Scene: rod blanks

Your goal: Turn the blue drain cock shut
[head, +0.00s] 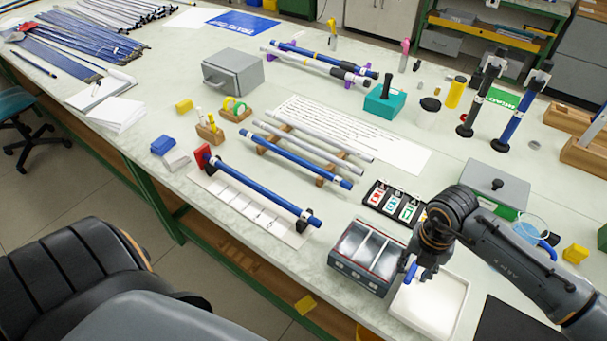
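The blue drain cock (411,273) shows as a small blue lever at the right end of a grey, open-topped tank (340,261) with compartments. My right gripper (424,273) points down beside the cock, its fingers at or very near the lever. The fingers partly overlap in this view, so I cannot tell whether they are open or shut, or whether they touch the lever. A white tray (455,300) lies under and beside the gripper, to the right of the tank. My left gripper is not in view.
A black holder with coloured cards (381,195) stands behind the tank. A grey lidded box (480,180) and a jug with a blue handle (536,226) lie near my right arm. A blue rod (262,191) rests on supports to the left. A dark mat (505,322) lies at lower right.

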